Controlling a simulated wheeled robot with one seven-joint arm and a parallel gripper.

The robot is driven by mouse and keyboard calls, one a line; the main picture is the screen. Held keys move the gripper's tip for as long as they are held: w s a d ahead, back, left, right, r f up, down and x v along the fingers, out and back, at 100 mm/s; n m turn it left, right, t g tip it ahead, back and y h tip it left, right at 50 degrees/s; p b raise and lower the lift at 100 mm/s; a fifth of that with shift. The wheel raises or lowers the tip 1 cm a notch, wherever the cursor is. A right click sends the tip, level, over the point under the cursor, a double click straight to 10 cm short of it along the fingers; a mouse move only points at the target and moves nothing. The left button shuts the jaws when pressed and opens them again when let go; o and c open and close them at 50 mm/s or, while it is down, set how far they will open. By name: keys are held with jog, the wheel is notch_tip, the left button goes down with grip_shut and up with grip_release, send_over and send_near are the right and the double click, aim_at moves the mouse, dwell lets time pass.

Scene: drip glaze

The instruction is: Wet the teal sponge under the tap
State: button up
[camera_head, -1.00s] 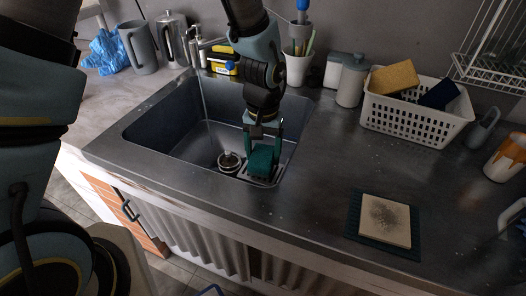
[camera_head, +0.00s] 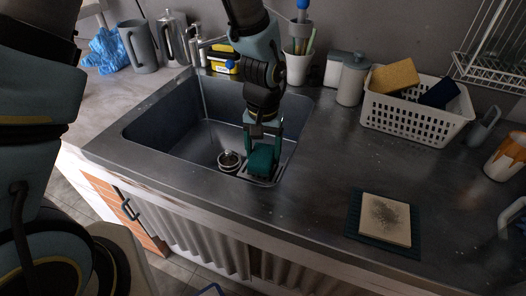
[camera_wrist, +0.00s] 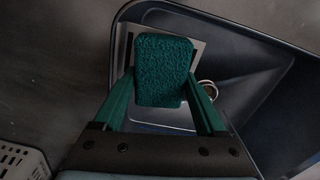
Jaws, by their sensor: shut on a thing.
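The teal sponge (camera_head: 263,160) is at the front right corner of the sink (camera_head: 165,140). It also shows large in the wrist view (camera_wrist: 163,70), in front of a pale metal holder (camera_wrist: 199,47). My gripper (camera_head: 263,150) points down and is shut on the sponge, with a green finger on each side; its fingers also show in the wrist view (camera_wrist: 162,85). I cannot tell whether the sponge still touches the holder. The tap (camera_head: 200,48) stands at the back left of the sink, well away from the sponge.
A round drain piece (camera_head: 229,160) lies on the sink floor left of the sponge. A yellow box (camera_head: 222,62) and a pot of tools (camera_head: 298,68) stand behind the sink. A white basket (camera_head: 415,118) and a stained tile (camera_head: 385,219) are on the right counter.

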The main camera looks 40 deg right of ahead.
aim_at(263, 152)
jog(key=shift+f+b, duration=0.65)
jog(key=shift+f, duration=0.3)
jog(key=o, duration=1.1)
jog(key=shift+o, duration=0.2)
jog(key=shift+r, duration=0.1)
notch_tip(263, 152, up, 11)
jog(key=shift+f+b, duration=0.2)
jog(key=shift+b, duration=0.7)
notch_tip(263, 152, up, 6)
jog(key=p, duration=0.5)
